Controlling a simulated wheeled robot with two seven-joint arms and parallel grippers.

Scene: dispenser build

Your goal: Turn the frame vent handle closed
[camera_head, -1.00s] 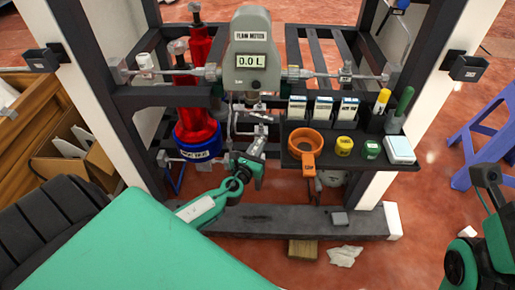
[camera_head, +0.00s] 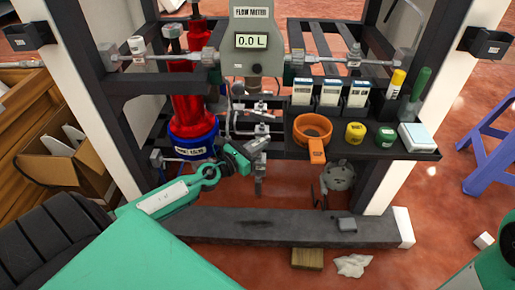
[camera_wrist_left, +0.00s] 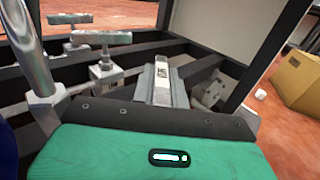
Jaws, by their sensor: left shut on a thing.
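My left gripper (camera_head: 252,148) reaches in from the lower left to the pipework below the flow meter. It is shut on a small grey handle there, which I take as the frame vent handle; the jaws hide most of it, so its angle cannot be told. In the left wrist view, a grey ridged piece with a white label (camera_wrist_left: 162,82) stands at the middle, just beyond the green gripper body. My right gripper is not in view; only part of my right arm shows at the lower right edge.
The flow meter (camera_head: 252,42) reads 0.0 L above the pipes. A red and blue filter (camera_head: 192,125) stands left of my gripper. A black tray (camera_head: 362,150) with an orange ring, jars and boxes is to the right. A dark beam (camera_head: 275,229) crosses below.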

